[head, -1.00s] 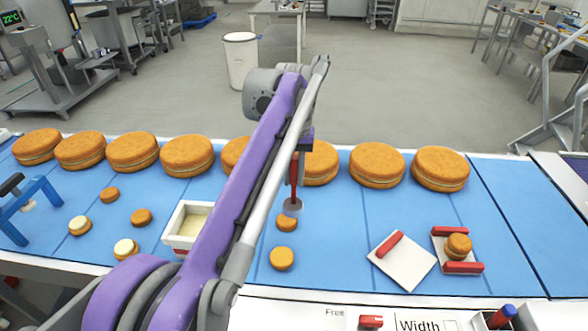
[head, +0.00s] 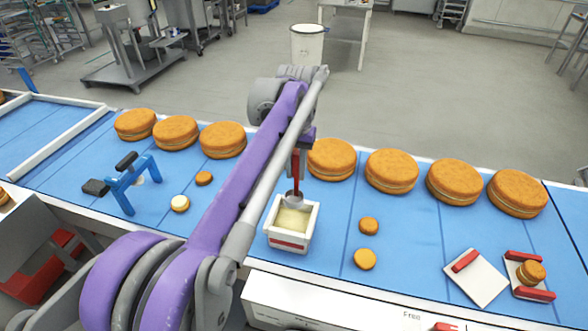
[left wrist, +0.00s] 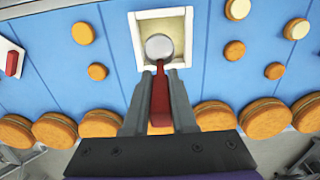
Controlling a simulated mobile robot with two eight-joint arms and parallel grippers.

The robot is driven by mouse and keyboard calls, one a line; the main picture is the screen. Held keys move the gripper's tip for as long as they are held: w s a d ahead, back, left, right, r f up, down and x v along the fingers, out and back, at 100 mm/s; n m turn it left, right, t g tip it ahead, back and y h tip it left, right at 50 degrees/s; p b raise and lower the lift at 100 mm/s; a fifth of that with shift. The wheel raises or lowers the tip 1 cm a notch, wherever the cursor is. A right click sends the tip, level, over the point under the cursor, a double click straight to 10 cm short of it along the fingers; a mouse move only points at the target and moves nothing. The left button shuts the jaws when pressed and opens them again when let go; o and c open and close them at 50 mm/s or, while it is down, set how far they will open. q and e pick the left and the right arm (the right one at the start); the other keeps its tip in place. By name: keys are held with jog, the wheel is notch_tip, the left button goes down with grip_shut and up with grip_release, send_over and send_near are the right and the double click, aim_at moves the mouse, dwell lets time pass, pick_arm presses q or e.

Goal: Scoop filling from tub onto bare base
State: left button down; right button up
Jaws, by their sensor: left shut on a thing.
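My left gripper (head: 297,158) is shut on the red handle of a scoop (left wrist: 160,100). The scoop's round grey head (left wrist: 160,47) is over the open top of the white tub (head: 289,246), at its far side in the head view. Pale filling (head: 292,221) shows in the tub. I cannot tell whether the head touches the filling. Two small brown rounds without visible cream, one farther (head: 369,225) and one nearer (head: 364,259), lie right of the tub. Left of it are a brown round (head: 204,179) and a cream-topped one (head: 180,204). My right gripper is out of view.
Large filled rounds (head: 331,159) line the belt's far edge. A blue stand (head: 140,185) is at left. A white board with a red handle (head: 476,278) and a red-barred holder with a small round (head: 530,272) are at right. Blue belt is clear between the rounds and board.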

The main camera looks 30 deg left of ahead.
aim_at(293, 197)
pick_arm(q)
jog(key=shift+s+a+f+b, duration=0.2)
jog(key=shift+f+b, duration=0.1)
jog(key=shift+f, duration=0.45)
jog(key=shift+s+f+b, duration=0.1)
jog(key=shift+f+b, duration=0.85)
jog(key=shift+f, duration=1.3)
jog(key=shift+f+b, duration=1.65)
jog(key=shift+f, duration=2.05)
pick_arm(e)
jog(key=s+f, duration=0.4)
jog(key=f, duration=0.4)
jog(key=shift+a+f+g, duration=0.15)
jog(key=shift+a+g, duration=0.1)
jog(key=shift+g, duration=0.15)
pick_arm(q)
jog(key=shift+r+p, duration=1.5)
jog(key=shift+r, duration=1.3)
jog(key=shift+r+p, duration=1.15)
jog(key=shift+r, duration=1.45)
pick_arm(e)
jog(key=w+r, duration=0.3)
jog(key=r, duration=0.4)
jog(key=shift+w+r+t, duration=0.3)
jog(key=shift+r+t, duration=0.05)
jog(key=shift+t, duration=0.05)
